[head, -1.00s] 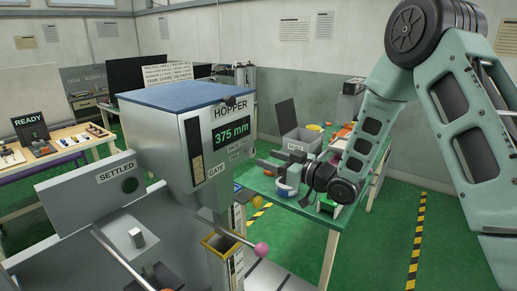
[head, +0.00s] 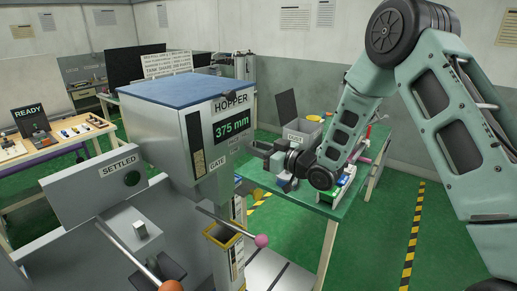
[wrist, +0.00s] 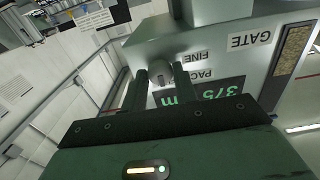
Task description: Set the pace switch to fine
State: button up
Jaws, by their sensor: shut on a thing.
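The hopper (head: 200,125) is a grey box with a blue top and a green "375 mm" readout (head: 232,126). In the wrist view, which shows the hopper upside down, the pace switch (wrist: 160,72) is a small grey knob beside the labels "PACE" and "FINE" (wrist: 194,57). My gripper (wrist: 161,78) has its two dark fingers on either side of the knob and is shut on it. In the head view my gripper (head: 260,150) is at the right side of the hopper; the switch is hidden there. I cannot tell exactly which way the knob points.
A gate rod with a pink ball (head: 261,240) sticks out below the hopper. A green table (head: 318,208) with a grey bin (head: 302,132) stands behind my gripper. A "SETTLED" panel (head: 95,188) is at the left. Green floor is clear at the right.

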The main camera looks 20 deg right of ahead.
jog(key=shift+f+b, duration=0.1)
jog(key=shift+b, duration=0.25)
jog(key=n+b, duration=1.7)
jog(key=b, duration=1.3)
jog(key=shift+n, duration=0.4)
jog(key=shift+b, duration=0.3)
jog(key=o, duration=1)
jog(key=shift+c, duration=0.2)
jog(key=shift+s, duration=0.1)
jog(key=v, duration=1.7)
jog(key=shift+b, duration=0.45)
